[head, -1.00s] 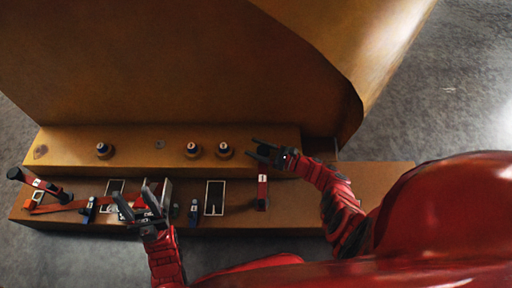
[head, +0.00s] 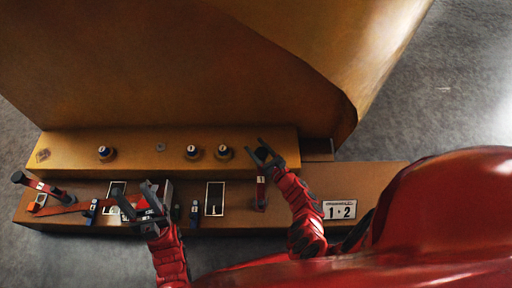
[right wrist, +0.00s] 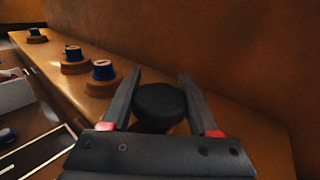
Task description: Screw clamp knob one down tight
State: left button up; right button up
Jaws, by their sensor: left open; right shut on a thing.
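My right gripper (head: 262,155) is at the right end of the raised brown ledge (head: 70,160). In the right wrist view its two fingers (right wrist: 160,82) are either side of a round black knob (right wrist: 160,105) and shut on it. No number shows on this knob, and its underside is hidden. Three blue-topped knobs stand in a row on the ledge: one at the left (head: 105,152), one in the middle (head: 192,151) and one nearest my right gripper (head: 223,152). My left gripper (head: 150,190) is open over the lower shelf, with no knob between its fingers.
The lower shelf (head: 380,175) carries a red-handled lever (head: 42,186) at the left, a dark framed slot (head: 214,198), a small red upright piece (head: 261,192) and a "1 · 2" placard (head: 339,209). A large brown casting (head: 180,70) rises behind the ledge.

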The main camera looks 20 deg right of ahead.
jog(key=shift+d+h, duration=0.1)
jog(key=shift+h, duration=0.2)
jog(key=o, duration=1.4)
jog(key=shift+p+v, duration=2.1)
jog(key=shift+v, duration=6.6)
jog(key=shift+f, duration=0.15)
